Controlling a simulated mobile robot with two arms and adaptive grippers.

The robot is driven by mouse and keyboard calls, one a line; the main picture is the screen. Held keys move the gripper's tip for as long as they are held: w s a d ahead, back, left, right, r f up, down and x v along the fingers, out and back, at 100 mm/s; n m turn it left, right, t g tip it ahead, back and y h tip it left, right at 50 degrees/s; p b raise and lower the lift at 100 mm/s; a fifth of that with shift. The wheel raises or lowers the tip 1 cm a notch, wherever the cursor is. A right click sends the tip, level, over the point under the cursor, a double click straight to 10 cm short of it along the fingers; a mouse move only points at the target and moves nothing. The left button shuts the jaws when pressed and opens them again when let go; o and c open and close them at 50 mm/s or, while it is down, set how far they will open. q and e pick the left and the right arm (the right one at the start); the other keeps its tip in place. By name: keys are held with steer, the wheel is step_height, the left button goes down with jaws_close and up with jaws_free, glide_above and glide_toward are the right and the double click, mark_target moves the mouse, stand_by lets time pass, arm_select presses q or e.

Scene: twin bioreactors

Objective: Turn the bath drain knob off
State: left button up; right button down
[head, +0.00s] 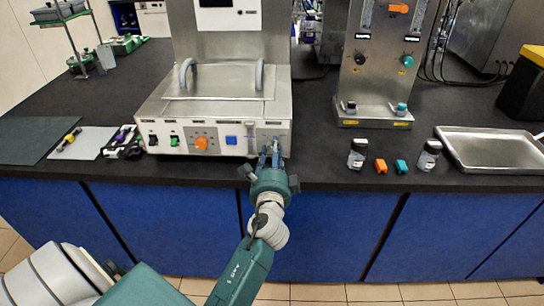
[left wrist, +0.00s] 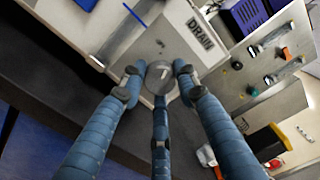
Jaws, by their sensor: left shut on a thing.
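The steel bath (head: 165,113) with two handles on its lid stands on the dark bench; its front panel has switches and knobs. My left gripper (head: 270,155) is at the right end of that panel. In the left wrist view, the round grey drain knob (left wrist: 160,71) with a pale mark lies between the blue fingertips of my left gripper (left wrist: 160,83), below the printed word DRAIN. The gripper is shut on the drain knob. In the head view the fingers mostly hide the knob. My right gripper is not in view.
To the right are a steel stand (head: 375,85), small bottles, orange and teal pieces, and a metal tray (head: 452,131). The bench front edge runs below the gripper.

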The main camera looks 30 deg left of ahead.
arm_select(q)
steer(key=n, duration=0.1)
steer(key=n+b, duration=0.1)
steer(key=n, duration=0.1)
steer(key=n+b, duration=0.1)
steer(key=shift+w+d+f+n, duration=0.1)
steer(key=shift+d+f+n, duration=0.2)
steer(key=shift+f, duration=0.05)
steer(key=shift+r, duration=0.1)
stand_by(0.3)
steer(key=o, duration=1.2)
steer(key=shift+d, duration=0.1)
steer(key=shift+c, duration=0.2)
steer(key=shift+w+r, duration=0.1)
steer(key=shift+r, duration=0.05)
step_height(320, 180, up, 10)
